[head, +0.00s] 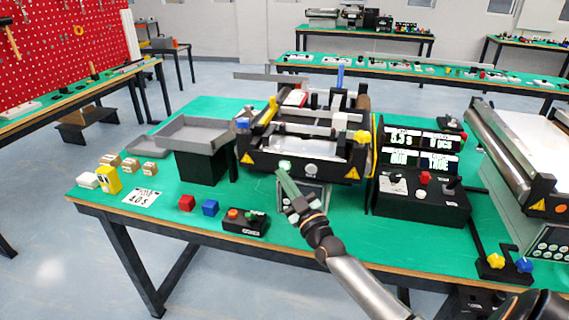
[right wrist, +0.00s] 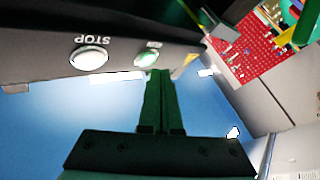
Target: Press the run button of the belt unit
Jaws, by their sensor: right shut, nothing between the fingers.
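The belt unit (head: 258,160) stands in the middle of the green table, with a dark front panel. Its green run button (head: 285,165) looks bright, and a pale STOP button (head: 311,170) sits to its right. My right gripper (head: 283,178) is shut and empty, its fingers pointing up at the panel just below the green button. In the right wrist view the fingertips (right wrist: 160,74) lie right by the green button (right wrist: 147,59), and the STOP button (right wrist: 90,57) is clear to the left. Whether the tips touch the button, I cannot tell. My left gripper is not in view.
A black display and control box (head: 422,205) stands right of the belt unit. A grey tray (head: 193,134) is left of the unit.

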